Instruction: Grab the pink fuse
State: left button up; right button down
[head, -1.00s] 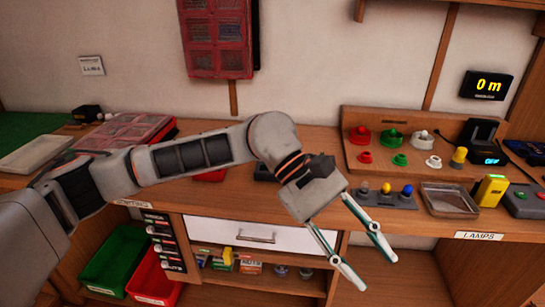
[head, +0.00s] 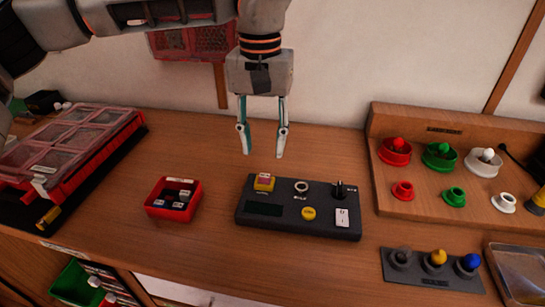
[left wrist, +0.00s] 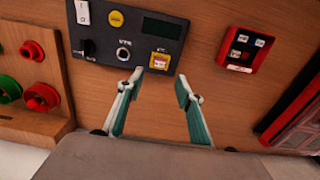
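A black control box (head: 300,212) lies on the wooden bench and also shows in the left wrist view (left wrist: 185,10). At its left corner is a yellow block with a pinkish-red face (head: 264,182); it also shows in the left wrist view (left wrist: 159,61). A small red tray (head: 153,209) holds several small dark pieces with white labels. I cannot tell for sure which piece is the pink fuse. My left gripper (head: 262,148) is open and empty, pointing down above and behind the box; its fingers also show in the left wrist view (left wrist: 160,84). My right gripper is not in view.
A red compartment case (head: 75,150) stands at the left. At the right, a wooden stand (head: 440,200) bears red, green and white fittings. A grey strip of lamps (head: 432,275) and a clear tray (head: 515,270) lie near the front edge. Bench between tray and box is clear.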

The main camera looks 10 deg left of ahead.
aim_at(265, 180)
pick_arm(q)
notch_tip(265, 180, down, 2)
jog(key=shift+w, duration=0.15)
jog(key=shift+f+b, duration=0.35)
jog(key=shift+f, duration=0.25)
notch_tip(265, 180, down, 4)
jog(key=shift+d+r+b, duration=0.1)
jog(key=shift+r+b, duration=0.1)
jog(key=shift+b, duration=0.15)
jog(key=shift+f, duration=0.3)
jog(key=shift+c, duration=0.7)
jog(key=c, duration=0.6)
jog(key=shift+c, duration=0.8)
jog(key=shift+r, duration=0.1)
jog(key=shift+c, duration=0.3)
